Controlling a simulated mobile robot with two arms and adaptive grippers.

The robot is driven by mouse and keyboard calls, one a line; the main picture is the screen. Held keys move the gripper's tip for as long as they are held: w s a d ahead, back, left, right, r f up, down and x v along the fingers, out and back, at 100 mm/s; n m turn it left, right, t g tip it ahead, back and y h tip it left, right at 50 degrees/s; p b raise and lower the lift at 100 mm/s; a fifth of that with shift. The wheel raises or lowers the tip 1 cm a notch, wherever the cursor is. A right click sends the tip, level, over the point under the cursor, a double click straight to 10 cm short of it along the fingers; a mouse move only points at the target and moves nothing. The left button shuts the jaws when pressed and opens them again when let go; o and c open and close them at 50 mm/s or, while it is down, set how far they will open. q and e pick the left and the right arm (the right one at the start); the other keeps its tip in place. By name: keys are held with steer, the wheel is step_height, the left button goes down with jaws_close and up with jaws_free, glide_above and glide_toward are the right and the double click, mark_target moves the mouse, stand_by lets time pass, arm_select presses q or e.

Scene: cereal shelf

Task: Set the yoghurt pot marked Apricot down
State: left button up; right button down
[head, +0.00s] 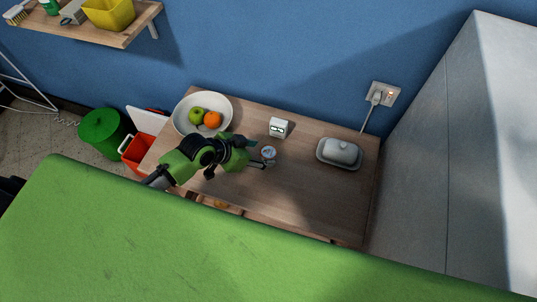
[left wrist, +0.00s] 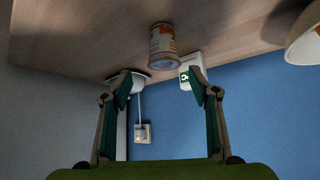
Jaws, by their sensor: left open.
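A small yoghurt pot (head: 268,153) with a pale blue and white lid stands upright on the wooden table top (head: 300,195). It also shows in the left wrist view (left wrist: 161,42), where the picture is upside down and its white and orange label is too small to read. My left gripper (head: 260,156) is open, with its fingers spread apart. In the left wrist view the pot appears beyond the gap between the fingertips (left wrist: 158,86). I see no finger closed on it. My right gripper is not in view.
A white bowl (head: 181,124) with green and orange fruit stands left of the pot. A grey covered butter dish (head: 340,151) is to the right. Bare table lies in front and to the right.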

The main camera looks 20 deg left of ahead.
mark_target(268, 152)
arm_select(q)
steer(key=shift+w+d+f, duration=0.2)
steer(key=shift+w+f, duration=0.05)
steer(key=shift+f, duration=0.05)
steer(key=shift+w+f, duration=0.2)
steer(key=shift+f, duration=0.1)
steer(key=shift+w+d+f+p, duration=0.15)
steer(key=shift+w+f+p, duration=0.1)
steer(key=shift+p, duration=0.05)
steer(key=x, duration=0.3)
steer(key=shift+w, duration=0.15)
steer(key=shift+w+f+p, duration=0.2)
steer(key=shift+f+p, duration=0.1)
steer(key=shift+f, duration=0.1)
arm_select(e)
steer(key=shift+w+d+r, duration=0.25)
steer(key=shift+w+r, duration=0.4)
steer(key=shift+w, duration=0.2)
arm_select(q)
steer(key=shift+c, duration=1.4)
steer(key=c, duration=0.9)
steer(key=shift+c, duration=0.6)
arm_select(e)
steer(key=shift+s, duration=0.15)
